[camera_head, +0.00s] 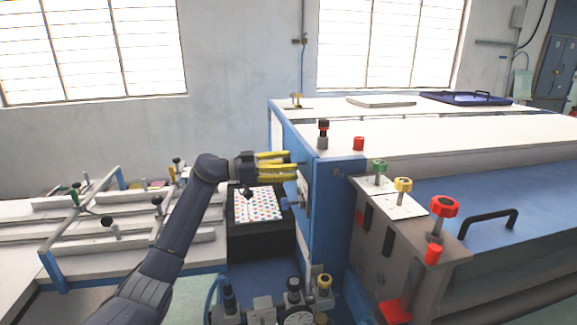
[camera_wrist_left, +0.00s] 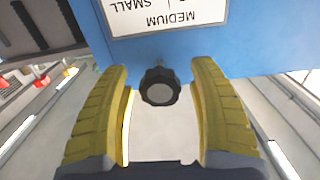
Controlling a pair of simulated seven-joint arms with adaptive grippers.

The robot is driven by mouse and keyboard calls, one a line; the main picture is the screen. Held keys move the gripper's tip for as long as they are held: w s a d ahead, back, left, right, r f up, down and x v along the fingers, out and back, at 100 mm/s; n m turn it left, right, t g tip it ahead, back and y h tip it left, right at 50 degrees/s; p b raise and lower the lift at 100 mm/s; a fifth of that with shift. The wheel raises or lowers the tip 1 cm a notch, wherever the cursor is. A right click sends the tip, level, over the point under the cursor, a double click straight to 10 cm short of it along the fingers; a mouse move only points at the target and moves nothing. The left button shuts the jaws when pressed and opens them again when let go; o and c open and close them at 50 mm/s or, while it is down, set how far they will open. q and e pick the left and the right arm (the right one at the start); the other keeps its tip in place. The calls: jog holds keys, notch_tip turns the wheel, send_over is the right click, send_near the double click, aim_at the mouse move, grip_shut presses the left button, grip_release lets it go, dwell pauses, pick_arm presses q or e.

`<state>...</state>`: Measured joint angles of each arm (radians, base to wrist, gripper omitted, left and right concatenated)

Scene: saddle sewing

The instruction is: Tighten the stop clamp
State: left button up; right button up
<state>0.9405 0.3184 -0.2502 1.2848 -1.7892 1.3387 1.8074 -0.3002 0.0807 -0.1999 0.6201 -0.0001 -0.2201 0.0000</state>
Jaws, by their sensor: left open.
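A black lobed knob (camera_wrist_left: 160,87), which appears to be the stop clamp's, shows in the left wrist view in front of the blue machine's side face (camera_wrist_left: 240,45). My left gripper (camera_wrist_left: 160,68) is open, with one yellow finger on each side of the knob and a visible gap to each. In the head view, the left gripper (camera_head: 293,162) points right, at the blue end face of the machine (camera_head: 330,210). The knob cannot be made out there. My right gripper is in neither view.
A white label (camera_wrist_left: 165,14) reading MEDIUM and SMALL is beside the knob. A dotted sheet (camera_head: 257,204) lies below the gripper. Green (camera_head: 378,167), yellow (camera_head: 403,185) and red (camera_head: 444,207) knobs stand on the machine's right. Rails with clamps (camera_head: 110,225) are at left.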

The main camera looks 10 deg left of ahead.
pick_arm(q)
jog(key=shift+c, duration=0.4)
grip_shut()
jog(key=shift+m, duration=0.3)
jog(key=m, duration=0.3)
jog(key=shift+f+m, duration=0.1)
jog(key=shift+m, duration=0.3)
jog(key=m, duration=1)
jog(key=shift+m, duration=0.4)
jog(key=m, duration=0.4)
jog(key=shift+m, duration=0.3)
